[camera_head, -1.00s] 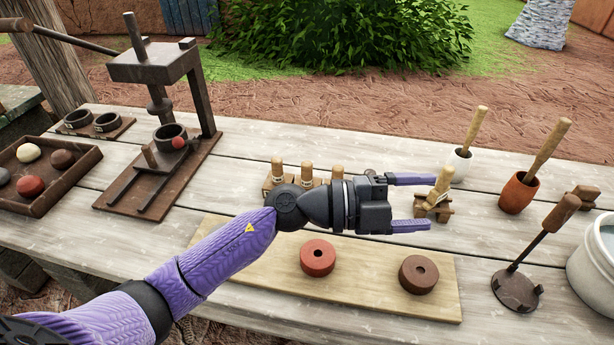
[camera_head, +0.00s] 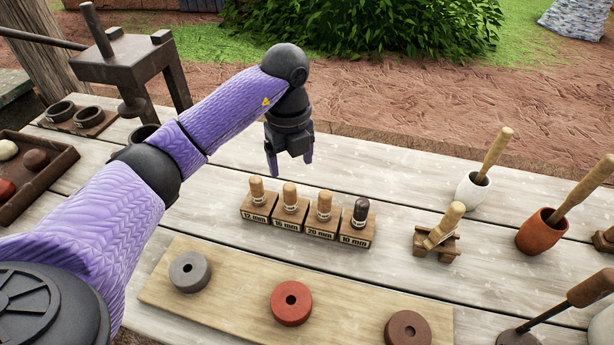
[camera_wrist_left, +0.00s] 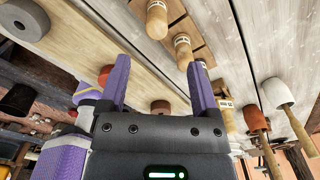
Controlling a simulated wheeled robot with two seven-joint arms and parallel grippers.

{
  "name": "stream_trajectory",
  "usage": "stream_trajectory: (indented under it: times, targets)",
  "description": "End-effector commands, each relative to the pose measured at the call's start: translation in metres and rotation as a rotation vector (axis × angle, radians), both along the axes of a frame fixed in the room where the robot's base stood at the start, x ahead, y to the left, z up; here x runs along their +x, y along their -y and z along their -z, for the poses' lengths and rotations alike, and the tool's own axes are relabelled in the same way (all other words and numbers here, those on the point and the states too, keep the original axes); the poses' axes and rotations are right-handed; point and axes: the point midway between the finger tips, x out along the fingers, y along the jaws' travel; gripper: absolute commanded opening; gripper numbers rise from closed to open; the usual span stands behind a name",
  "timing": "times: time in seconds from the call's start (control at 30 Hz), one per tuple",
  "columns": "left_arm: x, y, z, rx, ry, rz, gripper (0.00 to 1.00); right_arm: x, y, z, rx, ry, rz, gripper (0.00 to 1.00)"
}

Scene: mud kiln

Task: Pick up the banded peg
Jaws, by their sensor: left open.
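Three tan pegs and a dark one stand upright in a row of wooden blocks marked 12 mm (camera_head: 257,188), 16 mm (camera_head: 290,194), 20 mm (camera_head: 324,205) and 10 mm (camera_head: 361,211). Pale bands show low on them. Another tan peg (camera_head: 452,216) leans in a small wooden cradle (camera_head: 423,247) to their right; I cannot tell which is the banded peg. My left gripper (camera_head: 290,166) is open and empty, pointing down above and behind the row. In the left wrist view, tan pegs (camera_wrist_left: 157,20) show beyond its fingers (camera_wrist_left: 160,88). My right gripper is not in view.
A pale board (camera_head: 240,290) with grey (camera_head: 190,271), red (camera_head: 291,303) and brown (camera_head: 408,328) rings lies in front. A white pot (camera_head: 473,192) and an orange pot (camera_head: 540,236) hold wooden handles at right. A press (camera_head: 130,62) stands at left. Planks behind the row are clear.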

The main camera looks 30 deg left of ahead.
Motion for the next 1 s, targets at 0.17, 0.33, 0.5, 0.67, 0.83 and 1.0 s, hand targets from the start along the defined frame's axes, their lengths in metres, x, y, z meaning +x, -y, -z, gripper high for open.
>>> stream_trajectory:
  times: [0.17, 0.33, 0.5, 0.67, 0.83, 1.0]
  targets:
    - [-0.001, -0.002, 0.016, 0.007, -0.007, -0.005, 0.79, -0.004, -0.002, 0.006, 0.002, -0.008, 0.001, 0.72]
    - [-0.001, -0.002, 0.051, 0.005, -0.008, -0.004, 0.79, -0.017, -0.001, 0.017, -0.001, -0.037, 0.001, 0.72]
    - [-0.004, -0.004, 0.079, 0.005, -0.008, -0.003, 0.79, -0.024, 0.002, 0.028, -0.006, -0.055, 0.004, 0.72]
    - [-0.004, -0.005, 0.102, 0.005, -0.004, -0.002, 0.79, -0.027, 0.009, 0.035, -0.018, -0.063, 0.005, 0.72]
    - [-0.004, -0.005, 0.099, 0.005, -0.002, -0.002, 0.77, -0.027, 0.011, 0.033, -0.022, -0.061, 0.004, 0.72]
    - [-0.004, -0.005, 0.099, 0.005, -0.002, -0.002, 0.41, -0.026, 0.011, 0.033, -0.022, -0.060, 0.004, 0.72]
